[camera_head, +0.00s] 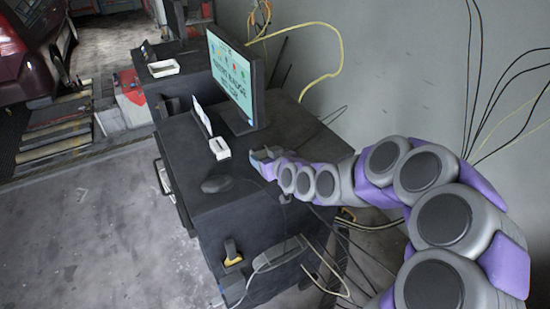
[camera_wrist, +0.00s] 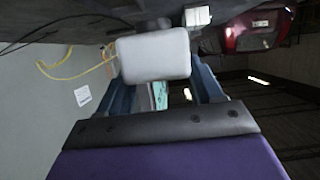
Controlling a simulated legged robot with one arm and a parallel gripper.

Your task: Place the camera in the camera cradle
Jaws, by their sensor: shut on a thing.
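A pale grey-white block with rounded corners (camera_wrist: 153,55), which I take to be the camera, sits between the blue fingers of my gripper (camera_wrist: 160,85) in the wrist view. My gripper is shut on it. A similar white holder (camera_head: 163,68) stands on the farther cabinet.
A monitor (camera_head: 234,80) stands behind the white holder, with an upright white panel (camera_head: 202,117) beside it. A dark mouse (camera_head: 216,184) lies nearer. Cables hang along the right wall. A dark red car (camera_head: 30,50) is at far left.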

